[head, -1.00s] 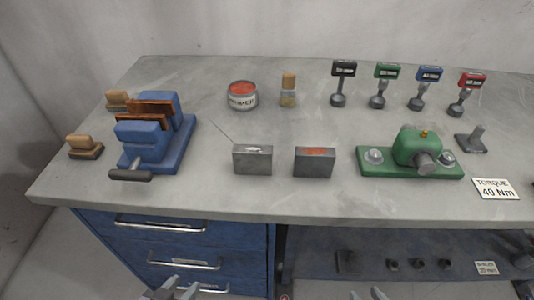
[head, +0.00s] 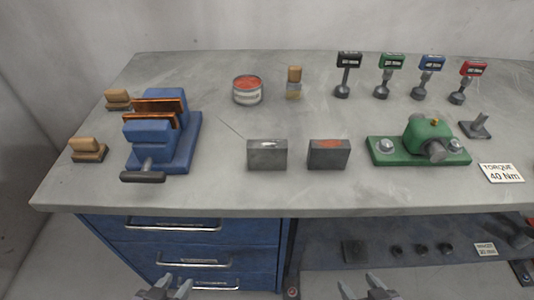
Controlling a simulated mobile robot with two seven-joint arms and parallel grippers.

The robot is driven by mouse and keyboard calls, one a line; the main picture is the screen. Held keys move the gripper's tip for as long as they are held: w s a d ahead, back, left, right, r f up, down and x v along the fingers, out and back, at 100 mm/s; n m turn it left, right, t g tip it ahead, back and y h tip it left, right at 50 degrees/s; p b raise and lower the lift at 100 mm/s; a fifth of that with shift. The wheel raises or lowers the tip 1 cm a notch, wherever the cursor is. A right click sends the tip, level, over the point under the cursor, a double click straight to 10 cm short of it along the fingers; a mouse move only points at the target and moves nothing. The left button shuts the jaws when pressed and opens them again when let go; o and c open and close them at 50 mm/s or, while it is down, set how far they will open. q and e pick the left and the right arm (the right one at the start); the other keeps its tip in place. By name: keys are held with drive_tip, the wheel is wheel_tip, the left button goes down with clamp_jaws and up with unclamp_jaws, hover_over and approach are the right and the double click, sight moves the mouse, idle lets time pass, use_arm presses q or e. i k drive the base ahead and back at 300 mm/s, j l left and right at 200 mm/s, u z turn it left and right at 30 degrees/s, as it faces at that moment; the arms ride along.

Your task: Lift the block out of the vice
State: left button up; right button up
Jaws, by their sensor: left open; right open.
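The blue vice (head: 181,146) stands at the left of the bench with two copper-coloured jaw plates (head: 160,107) and a dark handle toward the front edge. I cannot make out a block between its jaws. A plain grey block (head: 267,155) stands on the bench right of the vice. A second grey block (head: 329,156) with a red-orange patch on top stands beside it, apart from it. My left gripper (head: 177,286) is open and empty at the bottom edge, in front of the drawers. My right gripper (head: 360,287) is open and empty at the bottom edge.
Two wooden-handled brushes (head: 88,149) lie left of the vice. A tin (head: 248,91) and a small wooden-topped item (head: 294,83) stand behind the blocks. A green fixture (head: 420,148) and several gauges stand at right. The bench front (head: 230,199) is clear.

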sight(263, 154)
drive_tip(key=k+j, duration=0.1)
drive_tip(key=j, duration=0.5)
drive_tip(key=j+z, duration=0.1)
drive_tip(key=j, duration=0.45)
drive_tip(key=k+j, duration=0.15)
drive_tip(key=j, duration=0.4)
